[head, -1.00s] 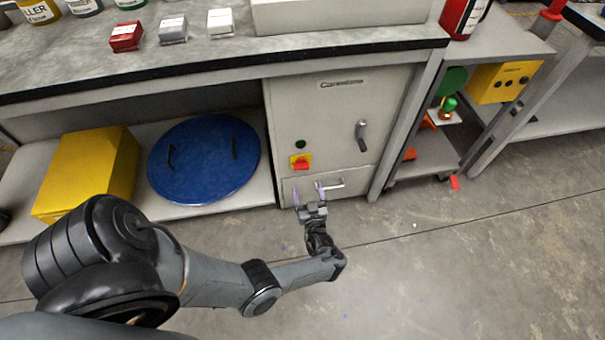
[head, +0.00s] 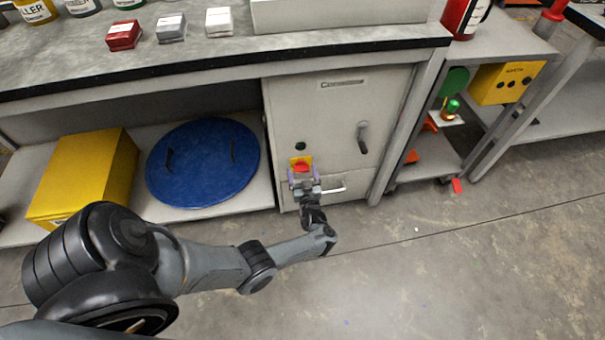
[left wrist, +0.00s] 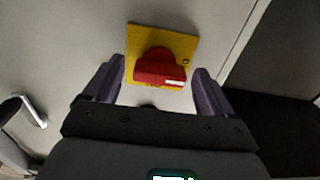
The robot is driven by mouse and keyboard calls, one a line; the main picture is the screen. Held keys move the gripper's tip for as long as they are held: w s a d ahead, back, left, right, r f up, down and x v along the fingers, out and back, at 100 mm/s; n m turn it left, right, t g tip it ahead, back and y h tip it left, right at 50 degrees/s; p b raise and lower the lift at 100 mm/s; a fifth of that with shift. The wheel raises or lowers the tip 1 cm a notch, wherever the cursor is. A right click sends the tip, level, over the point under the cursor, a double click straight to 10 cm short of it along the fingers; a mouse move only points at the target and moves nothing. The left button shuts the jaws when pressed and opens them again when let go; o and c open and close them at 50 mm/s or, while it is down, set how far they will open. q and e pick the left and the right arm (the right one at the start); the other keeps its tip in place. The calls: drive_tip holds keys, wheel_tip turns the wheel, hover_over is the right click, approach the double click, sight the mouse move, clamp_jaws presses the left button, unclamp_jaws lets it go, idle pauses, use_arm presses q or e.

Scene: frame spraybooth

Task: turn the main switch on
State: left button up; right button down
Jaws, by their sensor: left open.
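The main switch is a red rotary knob (head: 301,168) on a yellow plate (head: 296,160), on the front of a grey cabinet (head: 338,112) under the bench. In the left wrist view the red knob (left wrist: 160,69) sits on its yellow plate (left wrist: 190,44), between the two finger tips in the picture. My left gripper (head: 304,176) is open in front of the knob, one finger on each side. Whether the fingers touch the knob cannot be told. The left wrist view also shows the open fingers (left wrist: 158,82). My right gripper does not show.
A cabinet door handle (head: 362,138) is right of the switch, and a drawer handle (head: 333,189) is below it. A dark green round button (head: 300,146) sits above the plate. A blue lid (head: 203,162) and a yellow box (head: 85,172) are on the shelf at left.

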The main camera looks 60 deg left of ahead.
use_arm(q)
drive_tip(key=c, duration=1.1)
drive_tip(key=shift+o, duration=0.2)
drive_tip(key=shift+m, duration=0.3)
drive_tip(key=m, duration=0.9)
drive_tip(key=shift+r+p, duration=0.1)
drive_tip(key=shift+p, duration=0.3)
drive_tip(key=m, duration=0.4)
drive_tip(key=shift+w+m, duration=0.1)
drive_tip(key=shift+m, duration=2.1)
